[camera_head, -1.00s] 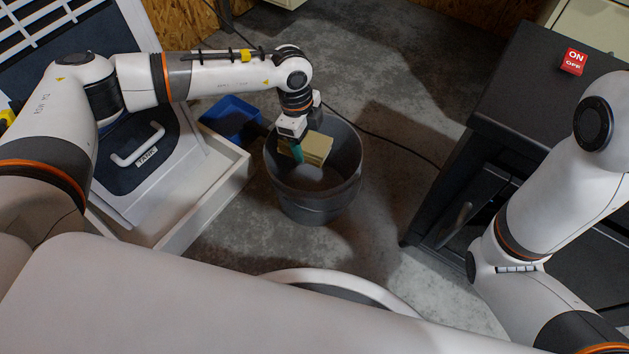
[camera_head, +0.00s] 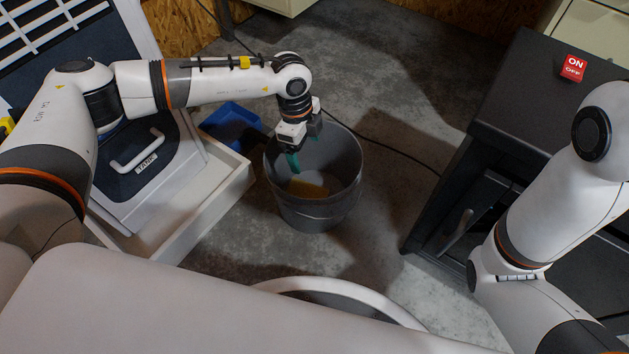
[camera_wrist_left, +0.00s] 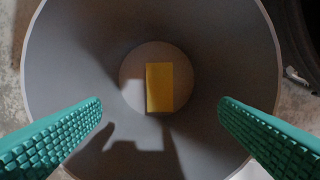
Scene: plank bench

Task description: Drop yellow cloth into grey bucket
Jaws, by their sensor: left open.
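The grey bucket (camera_head: 318,212) stands on the concrete floor, open side up. The yellow cloth (camera_head: 308,189), a folded block, is inside it, low down. In the left wrist view the cloth (camera_wrist_left: 160,87) shows at the bottom of the bucket (camera_wrist_left: 215,50), apart from my fingers. My left gripper (camera_head: 296,160) is over the bucket's mouth, pointing down. Its two green fingers (camera_wrist_left: 160,115) are wide apart with nothing between them. My right arm comes in at the right, but its gripper is out of view.
A blue bin (camera_head: 232,122) sits left of the bucket, by a white tray (camera_head: 205,205) and a machine with a handle. A black cabinet (camera_head: 520,90) with a red ON/OFF sign (camera_head: 573,67) stands at the right. A dark cable crosses the floor behind the bucket.

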